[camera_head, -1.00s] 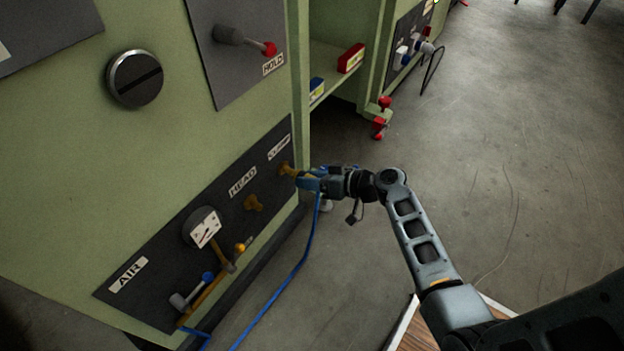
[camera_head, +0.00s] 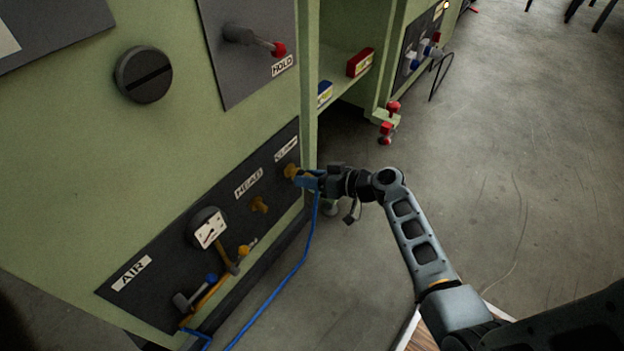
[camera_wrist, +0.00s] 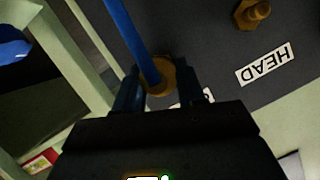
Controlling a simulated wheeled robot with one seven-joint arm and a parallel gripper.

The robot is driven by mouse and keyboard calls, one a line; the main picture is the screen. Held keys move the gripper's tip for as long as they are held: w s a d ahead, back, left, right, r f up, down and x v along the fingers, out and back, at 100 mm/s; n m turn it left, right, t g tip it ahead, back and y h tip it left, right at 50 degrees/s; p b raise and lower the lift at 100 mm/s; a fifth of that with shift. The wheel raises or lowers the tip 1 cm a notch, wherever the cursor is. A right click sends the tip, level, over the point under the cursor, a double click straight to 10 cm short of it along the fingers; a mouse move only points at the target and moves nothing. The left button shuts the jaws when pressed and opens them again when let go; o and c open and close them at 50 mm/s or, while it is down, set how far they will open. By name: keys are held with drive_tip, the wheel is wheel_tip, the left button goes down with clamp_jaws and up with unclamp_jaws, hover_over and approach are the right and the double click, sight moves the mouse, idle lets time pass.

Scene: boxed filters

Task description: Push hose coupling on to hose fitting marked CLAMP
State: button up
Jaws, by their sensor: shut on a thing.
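The brass fitting under the CLAMP label (camera_head: 291,171) sits at the right end of the dark AIR panel. My gripper (camera_head: 309,180) is shut right in front of it. It holds the coupling end of the blue hose (camera_head: 300,258), which hangs down to the floor. The coupling itself is mostly hidden by the fingers. In the wrist view, my gripper (camera_wrist: 160,88) has the blue hose (camera_wrist: 138,38) between its fingers, in line with a round brass piece (camera_wrist: 182,77) at the panel. I cannot tell whether the coupling is seated on the fitting.
The brass HEAD fitting (camera_head: 259,205) is bare, left of CLAMP. A gauge (camera_head: 209,229) and levers (camera_head: 193,293) stand out further left. A shelf with a red box (camera_head: 360,62) and a blue box (camera_head: 324,93) is behind.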

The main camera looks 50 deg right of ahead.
drive_tip(key=shift+w, duration=0.7)
drive_tip(key=o, duration=1.2)
drive_tip(key=shift+s, duration=0.1)
drive_tip(key=p+v, duration=0.2)
drive_tip(key=v, duration=0.5)
drive_tip(key=shift+s+r, duration=0.2)
drive_tip(key=shift+s, duration=0.1)
